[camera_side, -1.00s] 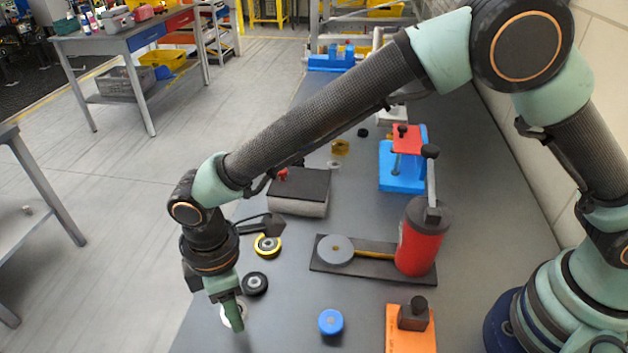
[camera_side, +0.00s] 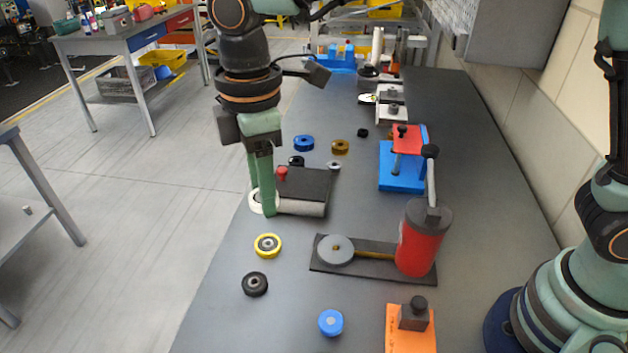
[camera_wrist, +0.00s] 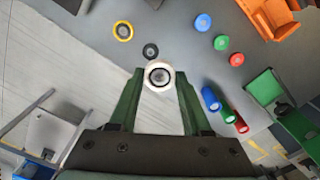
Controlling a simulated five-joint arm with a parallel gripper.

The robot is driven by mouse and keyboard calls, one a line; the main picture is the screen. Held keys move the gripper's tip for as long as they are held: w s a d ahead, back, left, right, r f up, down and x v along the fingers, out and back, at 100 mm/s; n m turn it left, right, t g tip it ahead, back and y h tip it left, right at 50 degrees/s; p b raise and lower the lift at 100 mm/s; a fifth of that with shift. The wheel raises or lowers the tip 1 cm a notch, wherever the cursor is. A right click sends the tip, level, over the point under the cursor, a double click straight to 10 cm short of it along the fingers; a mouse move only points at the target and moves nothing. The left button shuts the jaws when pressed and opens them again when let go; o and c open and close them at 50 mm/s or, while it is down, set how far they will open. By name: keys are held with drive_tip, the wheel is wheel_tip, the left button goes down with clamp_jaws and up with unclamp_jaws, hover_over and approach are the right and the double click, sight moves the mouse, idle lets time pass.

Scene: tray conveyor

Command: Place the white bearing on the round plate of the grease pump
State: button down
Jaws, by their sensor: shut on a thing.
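The white bearing (camera_side: 256,201) is a white ring with a dark centre, held between the green fingertips of my gripper (camera_side: 263,204). In the wrist view the white bearing (camera_wrist: 158,67) shows between the two fingers (camera_wrist: 158,78). My gripper is shut on it and points down, above the bench. The grease pump (camera_side: 420,240) is a red cylinder with a grey top and a lever, on a dark base. Its grey round plate (camera_side: 336,250) lies at the left end of that base, bare, to the right of and nearer than my gripper in the side view.
A yellow bearing (camera_side: 268,245) and a black bearing (camera_side: 255,284) lie left of the pump. A blue bearing (camera_side: 331,323) and an orange fixture (camera_side: 410,335) are in front. A dark block (camera_side: 304,186) stands behind my fingers in the picture. A blue and red press (camera_side: 403,165) is farther back.

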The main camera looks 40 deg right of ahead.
drive_tip(key=d, duration=1.3)
hover_over(335, 249)
wheel_tip(335, 249, down, 14)
drive_tip(key=shift+s+d+f, duration=0.1)
drive_tip(key=shift+f, duration=2.5)
drive_tip(key=shift+c, duration=1.8)
unclamp_jaws()
drive_tip(key=shift+f, duration=0.15)
